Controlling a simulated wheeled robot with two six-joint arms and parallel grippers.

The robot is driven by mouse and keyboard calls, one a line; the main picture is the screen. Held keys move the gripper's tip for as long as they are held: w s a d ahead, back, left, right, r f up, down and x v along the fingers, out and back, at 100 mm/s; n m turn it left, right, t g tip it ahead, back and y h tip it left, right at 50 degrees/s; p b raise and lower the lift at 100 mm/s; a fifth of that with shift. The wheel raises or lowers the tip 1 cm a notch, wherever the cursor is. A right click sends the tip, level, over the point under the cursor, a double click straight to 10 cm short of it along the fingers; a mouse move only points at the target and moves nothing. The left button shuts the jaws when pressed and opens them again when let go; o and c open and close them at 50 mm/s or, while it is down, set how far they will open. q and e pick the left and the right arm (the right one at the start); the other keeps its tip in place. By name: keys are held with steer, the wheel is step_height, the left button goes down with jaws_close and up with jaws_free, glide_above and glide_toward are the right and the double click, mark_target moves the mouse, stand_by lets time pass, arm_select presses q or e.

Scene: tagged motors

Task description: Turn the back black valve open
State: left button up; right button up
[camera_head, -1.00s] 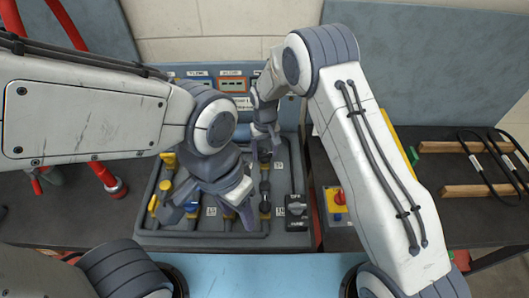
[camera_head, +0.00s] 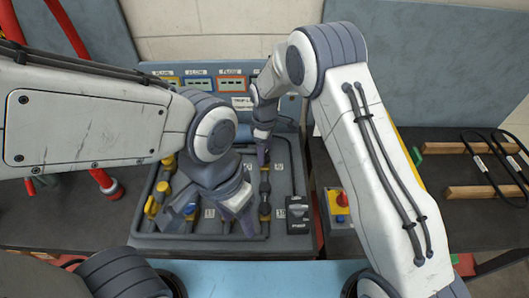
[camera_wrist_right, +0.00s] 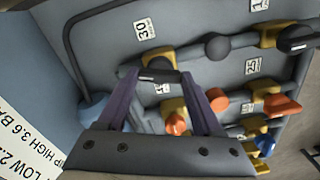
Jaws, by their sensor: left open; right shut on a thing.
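The back black valve (camera_wrist_right: 158,64) has a yellow body with a dark handle on a grey pipe, next to a tag reading 30 in the right wrist view. My right gripper (camera_wrist_right: 163,72) is shut on its handle, one finger on each side; it also shows in the head view (camera_head: 263,158), where it largely hides the valve. The front black valve (camera_head: 265,210) is nearer to me on the same pipe, and its black handle also shows in the right wrist view (camera_wrist_right: 300,39). My left gripper (camera_head: 246,226) is open and empty, left of the front valve.
Yellow-handled valves (camera_head: 153,207) and a blue one (camera_head: 190,208) stand to the left on the board. A black switch box (camera_head: 298,209) is at its right. A display panel (camera_head: 231,84) stands behind. Orange handles (camera_wrist_right: 284,105) show in the right wrist view.

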steer(key=shift+n, duration=1.9)
steer(key=o, duration=1.4)
steer(key=shift+c, duration=0.2)
steer(key=shift+r, duration=0.1)
step_height(320, 180, up, 10)
steer(key=b, duration=0.2)
steer(key=shift+r, duration=0.2)
